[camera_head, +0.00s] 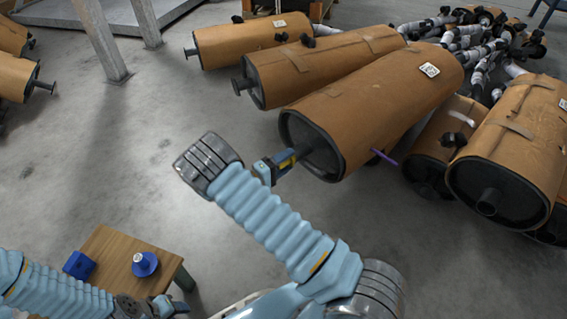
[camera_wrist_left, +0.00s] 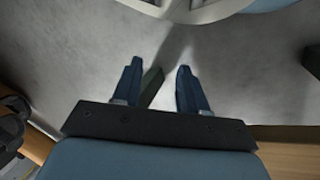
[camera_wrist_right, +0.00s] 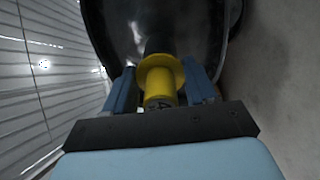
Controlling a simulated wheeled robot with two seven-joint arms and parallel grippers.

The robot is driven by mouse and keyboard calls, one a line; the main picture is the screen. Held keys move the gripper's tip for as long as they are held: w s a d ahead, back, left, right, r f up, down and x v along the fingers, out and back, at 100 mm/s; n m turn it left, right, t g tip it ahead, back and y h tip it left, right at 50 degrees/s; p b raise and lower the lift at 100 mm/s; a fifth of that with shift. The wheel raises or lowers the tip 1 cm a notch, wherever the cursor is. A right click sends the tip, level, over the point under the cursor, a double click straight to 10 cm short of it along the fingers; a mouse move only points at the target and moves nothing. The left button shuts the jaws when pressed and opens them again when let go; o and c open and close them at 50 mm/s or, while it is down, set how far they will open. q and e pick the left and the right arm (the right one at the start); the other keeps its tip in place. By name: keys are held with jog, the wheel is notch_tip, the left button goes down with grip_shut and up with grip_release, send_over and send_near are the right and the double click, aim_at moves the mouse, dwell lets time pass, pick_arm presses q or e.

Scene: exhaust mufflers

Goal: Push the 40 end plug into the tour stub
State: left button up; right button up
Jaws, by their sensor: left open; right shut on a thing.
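The yellow end plug (camera_wrist_right: 160,76) is between the fingers of my right gripper (camera_wrist_right: 160,88), which is shut on it. Its flanged end faces the dark stub (camera_wrist_right: 157,44) on the muffler's black end face. In the head view my right gripper (camera_head: 277,166) is at the near end of the large brown muffler (camera_head: 375,100), in line with its stub (camera_head: 313,155). How deep the plug sits in the stub is hidden by the flange. My left gripper (camera_wrist_left: 158,78) is open and empty, low by the small table; it also shows in the head view (camera_head: 168,305).
A small wooden table (camera_head: 110,247) holds a blue box (camera_head: 78,265) and a blue disc-shaped part (camera_head: 144,264) with a white top. Other brown mufflers lie beside the large one. A purple rod (camera_head: 383,157) sticks out near its side.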

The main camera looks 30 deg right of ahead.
jog(key=shift+w+d, duration=0.1)
jog(key=shift+d, duration=0.45)
jog(key=o, duration=1.1)
jog(key=shift+o, duration=0.2)
jog(key=shift+a, duration=0.1)
jog(key=s+a, duration=0.2)
jog(key=a, duration=1.1)
jog(key=shift+a, duration=0.2)
jog(key=shift+s, duration=0.15)
